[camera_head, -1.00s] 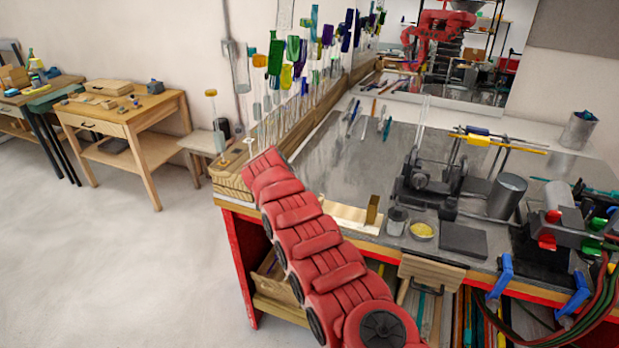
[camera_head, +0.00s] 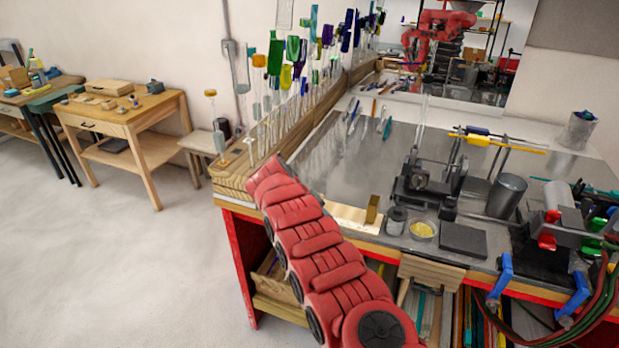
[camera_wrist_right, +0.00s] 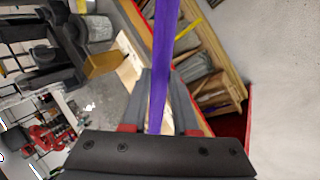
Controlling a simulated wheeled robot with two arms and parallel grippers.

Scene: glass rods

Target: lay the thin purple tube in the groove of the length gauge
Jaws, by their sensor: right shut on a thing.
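The thin purple tube (camera_wrist_right: 163,60) runs lengthwise up the middle of the right wrist view and off its top edge. My right gripper (camera_wrist_right: 162,78) is shut on the tube between its grey fingers. The length gauge appears to be the pale wooden strip (camera_head: 346,217) with a brass block (camera_head: 373,209) at its right end, near the bench's front edge. The strip (camera_wrist_right: 128,73) and block (camera_wrist_right: 102,65) also show beside the tube in the right wrist view. In the head view my red right arm hides the gripper, the tube and part of the strip. My left gripper is out of view.
A wooden rack (camera_head: 236,178) of upright glass tubes runs along the bench's left side. A yellow-filled dish (camera_head: 422,230), a dark square block (camera_head: 463,240) and a burner rig (camera_head: 430,187) stand right of the strip. The grey bench plate (camera_head: 340,160) is mostly clear.

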